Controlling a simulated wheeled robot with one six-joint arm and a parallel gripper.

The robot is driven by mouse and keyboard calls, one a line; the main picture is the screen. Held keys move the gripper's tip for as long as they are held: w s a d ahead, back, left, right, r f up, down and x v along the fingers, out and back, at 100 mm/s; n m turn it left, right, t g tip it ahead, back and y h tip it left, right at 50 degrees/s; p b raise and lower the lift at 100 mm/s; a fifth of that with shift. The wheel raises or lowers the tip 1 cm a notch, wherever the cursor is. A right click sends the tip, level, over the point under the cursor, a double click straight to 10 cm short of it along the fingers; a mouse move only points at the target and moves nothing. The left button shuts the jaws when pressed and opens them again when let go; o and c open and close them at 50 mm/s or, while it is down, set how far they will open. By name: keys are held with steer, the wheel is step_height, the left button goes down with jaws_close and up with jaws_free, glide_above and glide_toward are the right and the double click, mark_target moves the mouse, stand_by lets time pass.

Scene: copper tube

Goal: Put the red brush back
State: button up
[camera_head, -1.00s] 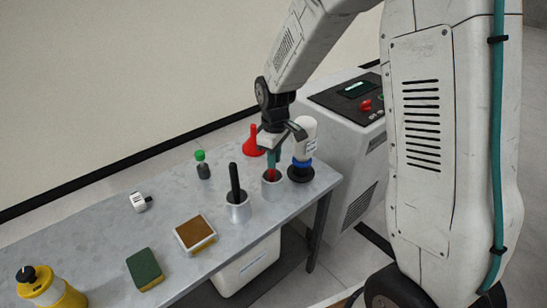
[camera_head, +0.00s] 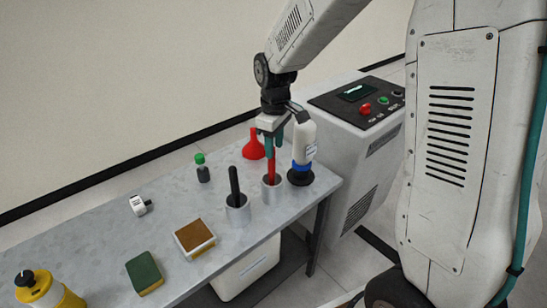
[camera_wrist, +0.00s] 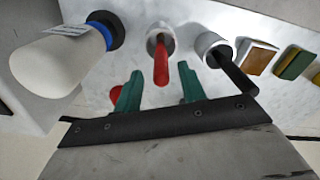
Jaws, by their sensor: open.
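The red brush (camera_head: 271,168) stands upright in a metal cup (camera_head: 272,191) near the right end of the table. In the wrist view its red handle (camera_wrist: 161,66) rises from the round cup (camera_wrist: 158,32). My gripper (camera_head: 271,150) is open above the cup, its teal fingers around the top part of the handle in the head view. The wrist view shows the two fingers (camera_wrist: 159,85) apart, with the handle end between or just beyond them; contact cannot be told. The brush's lower end is hidden inside the cup.
A white bottle with a blue collar (camera_head: 304,146) stands close right of the cup, and a red funnel (camera_head: 253,147) behind it. A second cup (camera_head: 238,213) holds a black-handled tool (camera_head: 235,183) at left. A sponge (camera_head: 145,272) and a brown-topped block (camera_head: 194,236) lie farther left.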

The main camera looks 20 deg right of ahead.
step_height(320, 180, up, 5)
steer(key=shift+r, duration=0.2)
steer(key=s+d+r+m, duration=0.15)
steer(key=s+r, duration=0.25)
steer(key=s, duration=0.4)
steer(key=s+r+m, duration=0.3)
steer(key=s+r, duration=0.2)
steer(key=s, duration=0.3)
steer(key=s+d+m+t, duration=0.1)
steer(key=s+m, duration=0.2)
steer(key=s, duration=1)
steer(key=shift+s+f+m, duration=0.35)
